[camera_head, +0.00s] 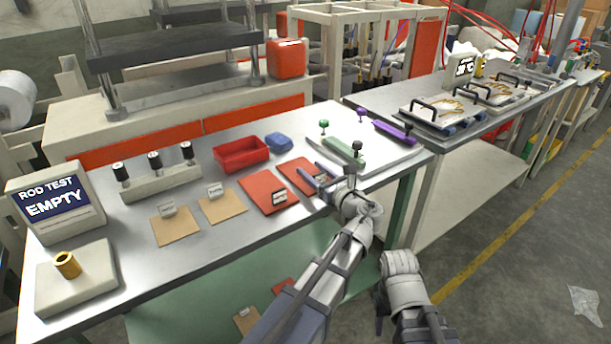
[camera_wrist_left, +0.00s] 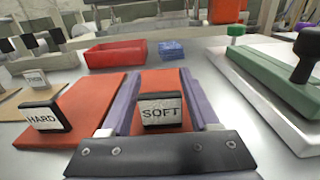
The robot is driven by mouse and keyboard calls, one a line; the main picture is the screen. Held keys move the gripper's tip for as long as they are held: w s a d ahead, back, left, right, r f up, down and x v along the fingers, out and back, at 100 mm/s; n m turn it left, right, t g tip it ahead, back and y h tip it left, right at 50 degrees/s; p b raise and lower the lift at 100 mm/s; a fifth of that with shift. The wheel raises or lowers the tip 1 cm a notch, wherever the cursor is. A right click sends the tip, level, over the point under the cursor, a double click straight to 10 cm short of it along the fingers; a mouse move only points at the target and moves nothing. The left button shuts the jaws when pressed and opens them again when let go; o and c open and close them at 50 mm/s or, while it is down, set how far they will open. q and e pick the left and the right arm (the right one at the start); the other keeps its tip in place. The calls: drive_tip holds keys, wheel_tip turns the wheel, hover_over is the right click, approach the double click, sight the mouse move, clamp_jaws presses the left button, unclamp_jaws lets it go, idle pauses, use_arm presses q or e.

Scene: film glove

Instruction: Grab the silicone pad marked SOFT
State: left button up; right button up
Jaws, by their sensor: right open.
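The red silicone pad marked SOFT (camera_head: 298,172) lies flat near the middle of the table. It also shows in the left wrist view (camera_wrist_left: 160,77), with an upright black-framed white tag (camera_wrist_left: 160,111) reading SOFT. My left gripper (camera_wrist_left: 165,100) is low over this pad, its purple fingers apart, one on each side of the tag. Gaps show beside the tag, and whether the fingers touch the pad cannot be told. In the head view the left gripper (camera_head: 322,168) partly covers the pad. My right arm shows at the bottom, but its fingers do not.
A red pad marked HARD (camera_wrist_left: 85,92) lies just left; it also shows in the head view (camera_head: 258,193). Two tan pads (camera_head: 176,229) lie further left. A red bin (camera_head: 240,155) and blue item (camera_head: 278,143) stand behind. A green-handled tool (camera_head: 343,151) is close on the right.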

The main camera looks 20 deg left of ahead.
use_arm(q)
clamp_jaws()
drive_tip(key=shift+r, duration=0.1)
idle(0.5)
wheel_tip(320, 180, up, 10)
drive_tip(key=p, duration=1)
